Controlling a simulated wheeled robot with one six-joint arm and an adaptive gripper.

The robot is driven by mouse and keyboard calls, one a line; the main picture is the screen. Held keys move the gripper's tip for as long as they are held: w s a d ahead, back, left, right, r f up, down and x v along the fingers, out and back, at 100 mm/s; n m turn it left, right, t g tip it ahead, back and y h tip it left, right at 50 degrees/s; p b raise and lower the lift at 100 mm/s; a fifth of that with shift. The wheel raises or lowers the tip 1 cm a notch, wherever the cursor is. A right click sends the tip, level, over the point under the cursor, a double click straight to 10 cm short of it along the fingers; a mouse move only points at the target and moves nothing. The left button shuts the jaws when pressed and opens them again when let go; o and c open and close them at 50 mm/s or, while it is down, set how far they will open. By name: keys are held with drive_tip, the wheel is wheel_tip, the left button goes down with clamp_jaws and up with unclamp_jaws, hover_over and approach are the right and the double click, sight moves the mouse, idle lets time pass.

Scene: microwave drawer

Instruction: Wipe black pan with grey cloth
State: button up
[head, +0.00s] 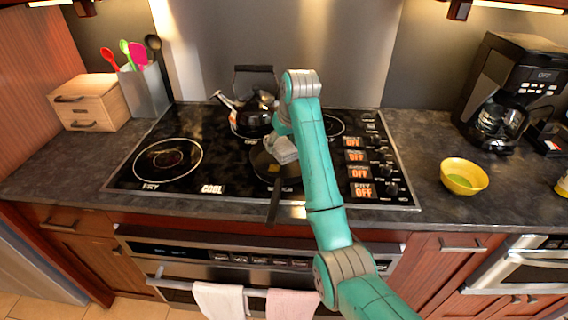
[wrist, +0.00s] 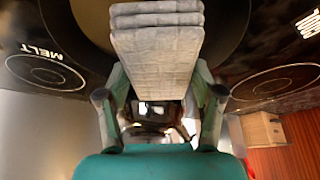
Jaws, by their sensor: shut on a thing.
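The black pan (head: 262,168) sits on the front middle of the stove, its handle (head: 273,208) pointing toward the front edge. The folded grey cloth (head: 284,151) is over the pan, and my arm hides part of the pan's right side. In the wrist view the grey cloth (wrist: 157,55) is between the two fingers of my gripper (wrist: 160,100), which is shut on it. The dark pan (wrist: 232,25) shows behind the cloth there. I cannot tell whether the cloth touches the pan.
A black kettle (head: 254,112) stands on the burner behind the pan. A utensil holder (head: 145,92) and wooden box (head: 91,101) are at left. A yellow bowl (head: 464,177) and coffee maker (head: 507,95) are at right. The front left burner (head: 168,160) is clear.

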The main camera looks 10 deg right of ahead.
sight(277, 165)
drive_tip(key=shift+f, duration=2.3)
drive_tip(key=shift+f, duration=0.6)
drive_tip(key=shift+w+a, duration=0.3)
drive_tip(key=shift+a, duration=0.35)
drive_tip(key=shift+s+d, duration=0.3)
drive_tip(key=shift+d, duration=0.35)
drive_tip(key=shift+w+a, duration=0.25)
drive_tip(key=shift+a, duration=0.45)
drive_tip(key=shift+s+d+r, duration=0.1)
drive_tip(key=shift+s+d, duration=0.15)
drive_tip(key=shift+d, duration=0.45)
drive_tip(key=shift+w+a+f, duration=0.2)
drive_tip(key=shift+w+a, duration=0.05)
drive_tip(key=shift+a, duration=0.45)
